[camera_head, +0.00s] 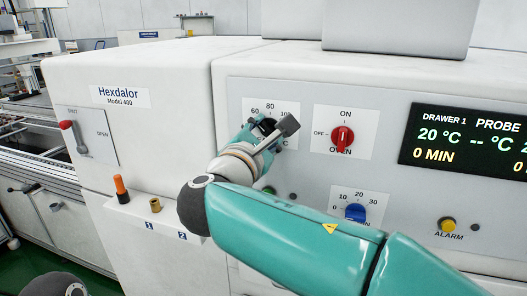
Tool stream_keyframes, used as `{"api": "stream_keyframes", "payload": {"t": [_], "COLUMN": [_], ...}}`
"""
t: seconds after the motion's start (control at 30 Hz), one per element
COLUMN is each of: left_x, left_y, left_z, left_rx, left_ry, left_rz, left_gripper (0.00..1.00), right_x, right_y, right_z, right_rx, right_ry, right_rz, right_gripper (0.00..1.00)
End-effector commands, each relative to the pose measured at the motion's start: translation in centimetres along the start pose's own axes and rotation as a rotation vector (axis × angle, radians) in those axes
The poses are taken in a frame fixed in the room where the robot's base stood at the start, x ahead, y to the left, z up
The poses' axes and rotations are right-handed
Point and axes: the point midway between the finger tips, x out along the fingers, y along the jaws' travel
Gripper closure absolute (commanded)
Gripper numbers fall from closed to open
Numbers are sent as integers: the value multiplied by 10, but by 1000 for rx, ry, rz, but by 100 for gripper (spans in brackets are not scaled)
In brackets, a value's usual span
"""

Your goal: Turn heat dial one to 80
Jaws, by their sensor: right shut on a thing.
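The dial plate (251,103) marked 60, 80 and 100 is on the white front panel of the Hexdalor machine. My right gripper (272,130) is up against this plate, shut on the heat dial there. The gripper and wrist hide the dial knob, its pointer and the lower part of the scale, so I cannot read its setting. My left gripper is not in view.
Right of the plate is a red oven knob (342,139). Below are a blue dial (355,212) and a yellow alarm button (448,224). A display (466,143) reads 20 °C and 0 MIN. A red-handled lever (68,125) and an orange-topped peg (121,189) are left.

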Motion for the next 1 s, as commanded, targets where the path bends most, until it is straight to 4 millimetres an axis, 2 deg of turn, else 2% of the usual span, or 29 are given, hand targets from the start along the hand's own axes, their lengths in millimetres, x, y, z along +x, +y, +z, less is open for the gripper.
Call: {"api": "stream_keyframes", "payload": {"t": [0.03, 0.5, 0.8, 1.0], "left_x": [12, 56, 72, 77], "left_y": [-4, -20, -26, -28], "left_z": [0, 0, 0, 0], "left_rx": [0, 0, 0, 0], "left_ry": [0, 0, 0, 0], "left_rz": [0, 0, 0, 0], "left_gripper": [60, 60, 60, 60], "right_x": [0, 0, 0, 0], "right_y": [-4, -5, -5, -4], "right_z": [-4, -4, -4, -4], "right_rx": [49, 488, 700, 777], "right_ry": [0, -1, 0, 0], "right_rz": [0, -3, -7, -9], "right_gripper": [91, 91, 91, 91]}}
